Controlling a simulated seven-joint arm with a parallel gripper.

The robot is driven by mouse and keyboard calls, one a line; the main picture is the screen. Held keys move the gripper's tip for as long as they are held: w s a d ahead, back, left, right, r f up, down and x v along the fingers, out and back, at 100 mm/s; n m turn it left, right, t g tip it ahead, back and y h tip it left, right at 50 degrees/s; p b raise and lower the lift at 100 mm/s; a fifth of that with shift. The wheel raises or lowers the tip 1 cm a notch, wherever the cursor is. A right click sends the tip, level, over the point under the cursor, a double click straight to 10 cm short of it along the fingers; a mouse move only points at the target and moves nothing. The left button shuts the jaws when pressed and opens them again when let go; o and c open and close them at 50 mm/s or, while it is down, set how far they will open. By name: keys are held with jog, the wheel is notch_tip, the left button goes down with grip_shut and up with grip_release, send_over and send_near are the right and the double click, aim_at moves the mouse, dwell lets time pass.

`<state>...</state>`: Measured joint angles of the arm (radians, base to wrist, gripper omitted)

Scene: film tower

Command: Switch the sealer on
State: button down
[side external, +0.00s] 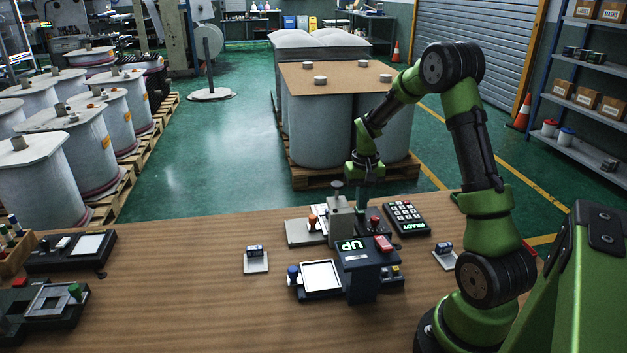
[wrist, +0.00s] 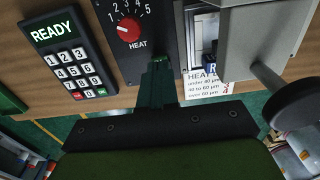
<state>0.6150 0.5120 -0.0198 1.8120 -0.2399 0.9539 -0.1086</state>
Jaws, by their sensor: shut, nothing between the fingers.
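The sealer (side external: 341,222) appears to be the grey press with a lever on the wooden bench. Its grey body (wrist: 255,45) and dark lever knob (wrist: 290,103) fill the right of the wrist view. Beside it, a black panel (wrist: 155,14) carries a red HEAT dial (wrist: 129,29) with numbers around it. My gripper (side external: 369,204) is shut and empty, pointing down just behind the sealer. In the wrist view its fingertips (wrist: 160,62) are together at the panel's lower edge; contact is unclear. I cannot make out a power switch.
A keypad (side external: 405,218) reading READY stands right of the sealer. A black device (side external: 362,265) reading UP, with a red button (side external: 383,243), stands in front. A printed heat card (wrist: 205,85) lies beside the sealer. The bench's middle left is mostly clear.

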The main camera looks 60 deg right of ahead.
jog(key=shift+r, duration=2.95)
jog(key=shift+s+a+f, duration=0.1)
jog(key=shift+a+f, duration=0.05)
jog(key=shift+f, duration=0.15)
jog(key=s+a+r+n+t, duration=0.1)
jog(key=s+a+r+t, duration=0.1)
jog(key=a, duration=0.7)
jog(key=s+a+r+n+t+y, duration=0.1)
jog(key=s+a+r+n+t, duration=0.1)
jog(key=s+a+r, duration=0.3)
jog(key=s+a+r+n+t+y, duration=0.1)
jog(key=s+a+r+n+t, duration=0.1)
jog(key=a+r, duration=0.5)
jog(key=s+a+t, duration=0.1)
jog(key=a, duration=0.5)
jog(key=shift+s+a, duration=0.15)
jog(key=shift+a, duration=0.25)
